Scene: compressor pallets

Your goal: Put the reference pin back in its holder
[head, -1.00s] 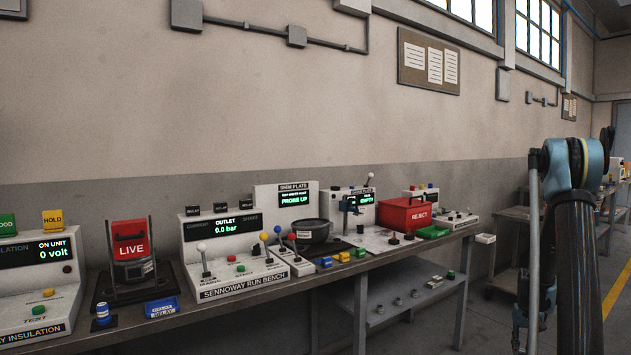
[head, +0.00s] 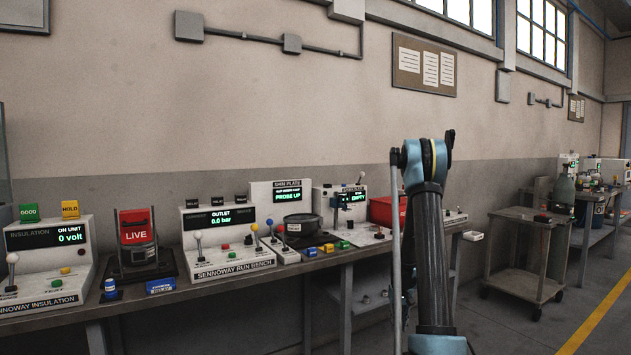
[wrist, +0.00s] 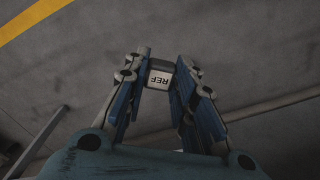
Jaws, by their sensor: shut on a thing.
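My gripper (wrist: 160,84) is shut on the reference pin (wrist: 160,77), seen in the wrist view as a pale piece with a dark top edge, marked REF. In the head view my arm stands upright right of centre, and the gripper itself cannot be made out. I cannot pick out the pin's holder. A white station (head: 326,203) on the bench has a green display that reads EMPTY.
The long bench (head: 200,284) carries the run bench (head: 228,258), the shim plate station (head: 262,197) reading PROBE UP, and a red box (head: 382,211) partly behind my arm. A grey cart (head: 508,222) stands to the right, with open floor around it.

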